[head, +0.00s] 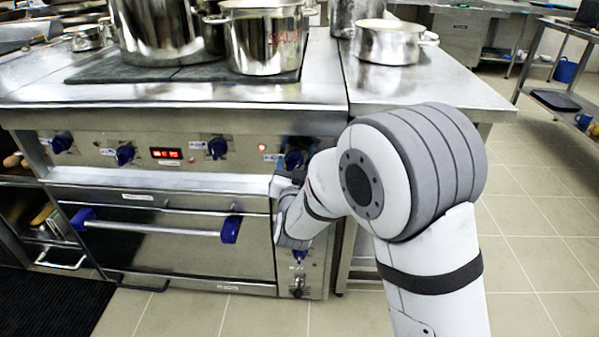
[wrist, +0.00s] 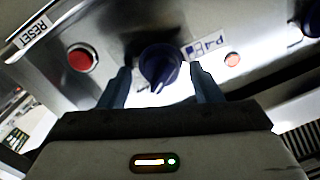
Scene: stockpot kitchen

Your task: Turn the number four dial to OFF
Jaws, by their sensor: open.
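The number four dial (head: 293,160) is a dark blue knob at the right end of the stove's control panel, partly covered by my arm in the head view. In the wrist view the blue dial (wrist: 160,62) lies between the two fingers of my gripper (wrist: 160,72), which are open on either side of it. Whether either finger touches it I cannot tell. Its grip ridge points roughly down in the wrist view. A label that looks like P4 (wrist: 207,44) is beside it. My fingers are hidden in the head view.
A red indicator light (head: 262,147) glows beside the dial. A red button (wrist: 82,58) near a RESET label (wrist: 30,29) is left of the dial in the wrist view. Another dial (head: 217,147) sits farther left on the panel. The oven handle (head: 155,225) sticks out below.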

